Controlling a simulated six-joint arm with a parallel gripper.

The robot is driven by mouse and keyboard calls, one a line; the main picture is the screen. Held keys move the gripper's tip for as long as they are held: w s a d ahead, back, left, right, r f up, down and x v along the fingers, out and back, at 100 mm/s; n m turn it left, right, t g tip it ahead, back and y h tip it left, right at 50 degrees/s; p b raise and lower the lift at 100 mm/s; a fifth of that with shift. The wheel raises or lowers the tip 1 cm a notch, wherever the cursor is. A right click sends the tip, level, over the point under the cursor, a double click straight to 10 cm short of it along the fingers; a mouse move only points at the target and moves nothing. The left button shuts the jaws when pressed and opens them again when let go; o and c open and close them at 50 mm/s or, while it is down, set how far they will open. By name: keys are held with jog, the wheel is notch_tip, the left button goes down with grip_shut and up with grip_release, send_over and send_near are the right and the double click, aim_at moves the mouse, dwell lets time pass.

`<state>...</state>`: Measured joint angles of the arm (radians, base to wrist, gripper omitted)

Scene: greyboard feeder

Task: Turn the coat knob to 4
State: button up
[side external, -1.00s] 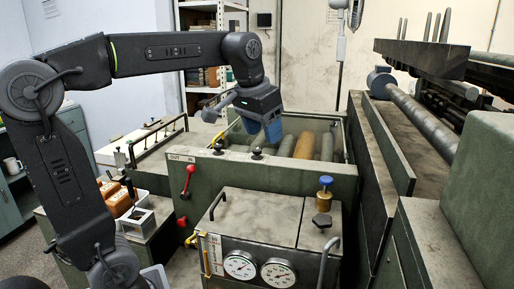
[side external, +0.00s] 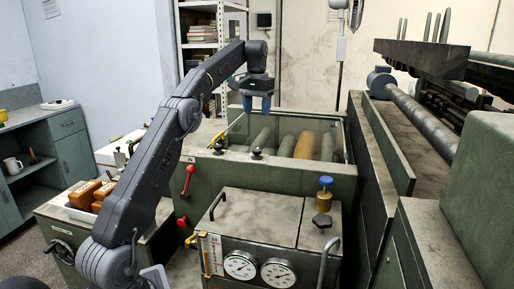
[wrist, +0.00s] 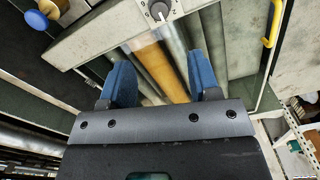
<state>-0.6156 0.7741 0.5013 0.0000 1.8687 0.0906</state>
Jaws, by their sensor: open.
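Two small black knobs stand on the near top edge of the green roller box in the side view, a left knob (side external: 218,146) and a right knob (side external: 257,153). One round knob on a pale dial shows at the top of the wrist view (wrist: 158,10), partly cut off. My gripper (side external: 258,105) has blue fingers pointing down, above the far part of the roller box. In the wrist view my gripper (wrist: 162,82) is open and empty, apart from the knob, with rollers beneath.
A red lever (side external: 188,178) is on the box front. A blue-topped valve (side external: 325,187) rises from the near cabinet, beside its two gauges (side external: 240,265). A yellow handle (wrist: 272,25) shows at the right of the wrist view. A tall machine frame (side external: 385,160) bounds the right.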

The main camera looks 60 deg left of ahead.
aim_at(257, 149)
notch_tip(257, 149, down, 13)
jog(key=shift+f, duration=0.2)
dwell(0.4)
jog(key=c, duration=0.9)
